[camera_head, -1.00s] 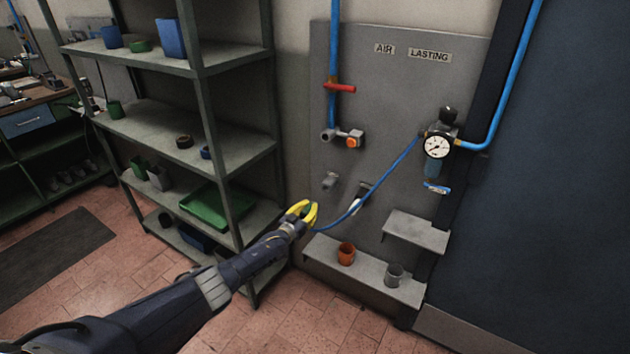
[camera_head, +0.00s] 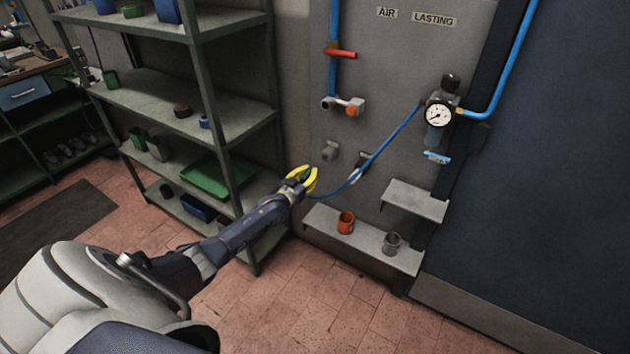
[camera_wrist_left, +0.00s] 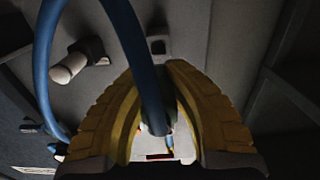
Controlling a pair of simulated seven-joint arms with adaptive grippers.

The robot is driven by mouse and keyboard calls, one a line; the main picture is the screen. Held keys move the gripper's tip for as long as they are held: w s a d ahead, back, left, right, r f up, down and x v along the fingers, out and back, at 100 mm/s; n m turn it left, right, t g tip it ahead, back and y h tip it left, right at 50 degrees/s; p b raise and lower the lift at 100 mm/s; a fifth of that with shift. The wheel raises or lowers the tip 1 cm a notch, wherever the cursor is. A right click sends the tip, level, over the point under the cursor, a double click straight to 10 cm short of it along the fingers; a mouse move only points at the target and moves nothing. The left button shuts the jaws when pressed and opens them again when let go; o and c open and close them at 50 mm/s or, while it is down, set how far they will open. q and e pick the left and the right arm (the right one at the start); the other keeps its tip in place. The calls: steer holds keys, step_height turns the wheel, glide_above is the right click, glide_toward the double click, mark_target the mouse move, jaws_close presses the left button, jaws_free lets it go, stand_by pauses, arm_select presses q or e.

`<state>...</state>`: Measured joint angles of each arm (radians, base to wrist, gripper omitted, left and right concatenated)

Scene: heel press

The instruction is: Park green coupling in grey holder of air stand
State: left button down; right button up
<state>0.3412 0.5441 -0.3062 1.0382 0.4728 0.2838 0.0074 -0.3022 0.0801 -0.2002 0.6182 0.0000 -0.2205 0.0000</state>
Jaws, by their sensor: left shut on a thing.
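My left gripper (camera_head: 304,181), with yellow fingers, is shut in front of the air panel. In the wrist view its fingers (camera_wrist_left: 158,115) close around the end of the blue hose (camera_wrist_left: 130,40). A small dark green patch between them fits the green coupling (camera_wrist_left: 146,128), mostly hidden by hose and fingers. A grey cup-shaped holder (camera_head: 391,243) stands on the right of the low grey ledge (camera_head: 320,217), next to an orange holder (camera_head: 346,222). The gripper is left of and above both, apart from them. My right gripper is not in view.
The hose runs up to a regulator with a gauge (camera_head: 438,115). A grey wall fitting (camera_head: 330,151) is close by the gripper. A shelf rack (camera_head: 215,100) stands to the left.

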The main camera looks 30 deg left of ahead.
arm_select(q)
steer(key=shift+w+d, duration=0.15)
steer(key=shift+w, duration=0.3)
steer(key=w, duration=0.6)
steer(key=shift+w, duration=0.3)
steer(key=shift+w+f, duration=0.1)
steer(key=shift+w, duration=0.7)
stand_by(2.1)
steer(key=c, duration=1.3)
jaws_free()
steer(key=shift+c, duration=0.2)
steer(key=shift+s, duration=0.1)
steer(key=shift+s+r, duration=0.15)
steer(key=shift+s, duration=2.8)
steer(key=shift+s+r, duration=0.1)
steer(key=shift+s, duration=2.85)
